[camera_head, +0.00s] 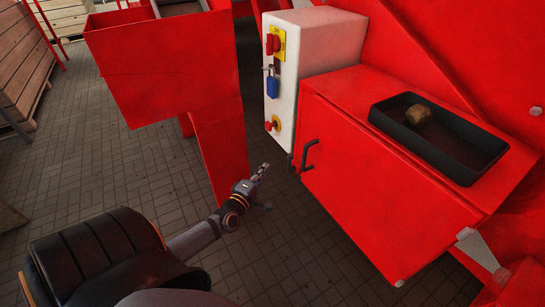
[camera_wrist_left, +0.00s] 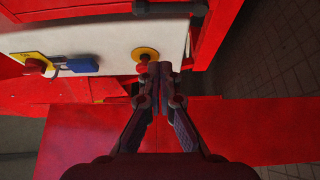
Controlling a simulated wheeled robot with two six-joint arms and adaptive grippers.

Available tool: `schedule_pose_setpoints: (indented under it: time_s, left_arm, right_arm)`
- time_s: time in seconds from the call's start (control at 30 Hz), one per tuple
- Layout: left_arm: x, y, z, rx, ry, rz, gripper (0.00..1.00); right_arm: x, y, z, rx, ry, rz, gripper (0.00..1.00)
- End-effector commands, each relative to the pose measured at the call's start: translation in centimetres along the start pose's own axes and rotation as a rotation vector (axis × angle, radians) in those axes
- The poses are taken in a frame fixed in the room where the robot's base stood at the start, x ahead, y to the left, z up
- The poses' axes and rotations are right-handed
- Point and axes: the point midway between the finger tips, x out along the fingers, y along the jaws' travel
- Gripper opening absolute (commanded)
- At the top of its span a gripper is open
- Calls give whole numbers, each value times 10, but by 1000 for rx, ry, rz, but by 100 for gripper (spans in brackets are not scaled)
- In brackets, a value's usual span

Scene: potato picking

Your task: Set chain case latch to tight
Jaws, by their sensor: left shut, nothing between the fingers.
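The red case (camera_head: 385,185) stands at the right in the head view. It has a black handle (camera_head: 309,155) near its upper left edge and a pale grey lever-like part (camera_head: 478,249) at its lower right corner. I cannot tell which of these is the chain case latch, or how it is set. My left gripper (camera_head: 265,170) is shut and empty, left of the black handle and apart from it. In the left wrist view the shut fingertips (camera_wrist_left: 163,70) appear just below a red button on a yellow plate (camera_wrist_left: 146,56). My right gripper is not in view.
A white control box (camera_head: 315,60) carries a red switch (camera_head: 272,43), a blue padlock (camera_head: 272,86) and a red button (camera_head: 271,125). A black tray (camera_head: 440,138) with a brown lump (camera_head: 418,115) tops the case. A red hopper (camera_head: 165,65) stands left. The tiled floor (camera_head: 100,170) is open.

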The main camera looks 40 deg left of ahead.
Motion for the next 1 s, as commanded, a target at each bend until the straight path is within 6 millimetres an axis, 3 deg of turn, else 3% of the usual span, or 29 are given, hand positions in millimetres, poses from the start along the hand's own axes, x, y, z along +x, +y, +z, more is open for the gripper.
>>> schedule_pose_setpoints:
  time_s: [0.37,0.6,1.0]
  left_arm:
    - [82,-2,0,0,2,3,0]
    - [69,0,32,0,0,-2,0]
    - [66,-1,38,3,0,-1,0]
  right_arm:
    - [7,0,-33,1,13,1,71]
    - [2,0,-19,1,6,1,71]
    - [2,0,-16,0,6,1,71]
